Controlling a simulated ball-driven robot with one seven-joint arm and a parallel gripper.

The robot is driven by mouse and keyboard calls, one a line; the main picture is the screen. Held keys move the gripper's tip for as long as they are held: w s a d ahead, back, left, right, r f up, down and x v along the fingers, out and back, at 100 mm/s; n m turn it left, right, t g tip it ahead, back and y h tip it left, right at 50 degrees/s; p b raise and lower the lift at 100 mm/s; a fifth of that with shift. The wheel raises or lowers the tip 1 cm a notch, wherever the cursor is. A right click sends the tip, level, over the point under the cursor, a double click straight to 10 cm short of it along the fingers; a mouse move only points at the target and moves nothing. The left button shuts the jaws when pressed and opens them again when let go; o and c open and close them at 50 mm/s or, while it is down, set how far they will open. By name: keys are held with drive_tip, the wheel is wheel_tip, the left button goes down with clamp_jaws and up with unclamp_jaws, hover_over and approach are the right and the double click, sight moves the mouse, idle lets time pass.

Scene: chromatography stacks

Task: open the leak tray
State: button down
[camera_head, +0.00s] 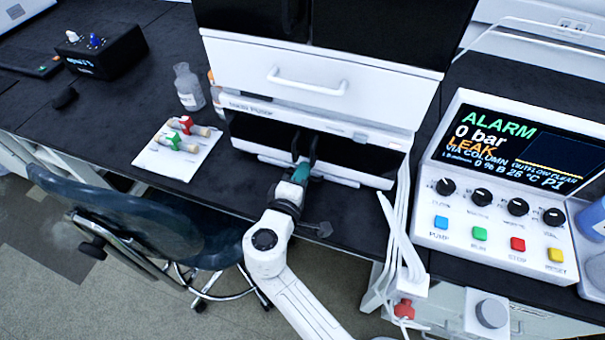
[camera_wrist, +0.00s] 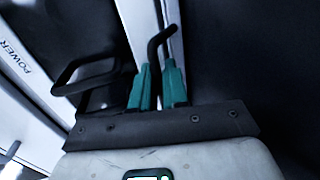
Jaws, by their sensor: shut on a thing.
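The leak tray appears as a low white strip (camera_head: 340,178) at the foot of the instrument stack in the head view. A pale strip (camera_wrist: 172,30) also shows behind my fingers in the wrist view. My gripper (camera_head: 301,165) reaches this strip from the front. In the wrist view my gripper's teal fingers (camera_wrist: 158,90) are close together on a thin dark bent handle (camera_wrist: 155,45) that rises between them. Where the handle joins the tray is hidden. I cannot tell how far the tray is out.
A white drawer with a handle (camera_head: 308,82) sits above. A control panel (camera_head: 510,190) reading ALARM and LEAK stands at right, with white tubes (camera_head: 399,220) beside it. Bottles (camera_head: 189,88) and a white sheet (camera_head: 178,152) with valves are at left. A chair (camera_head: 150,215) stands in front.

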drive_tip(key=shift+s, duration=0.1)
idle(0.4)
drive_tip(key=f+p+v, duration=0.1)
drive_tip(key=f+v, duration=0.2)
drive_tip(key=v, duration=1)
drive_tip(key=shift+s+a, duration=0.3)
drive_tip(key=shift+s, duration=0.25)
drive_tip(key=c, duration=1.3)
unclamp_jaws()
drive_tip(key=shift+r, duration=0.1)
drive_tip(key=shift+c, duration=0.2)
drive_tip(key=v, duration=1.1)
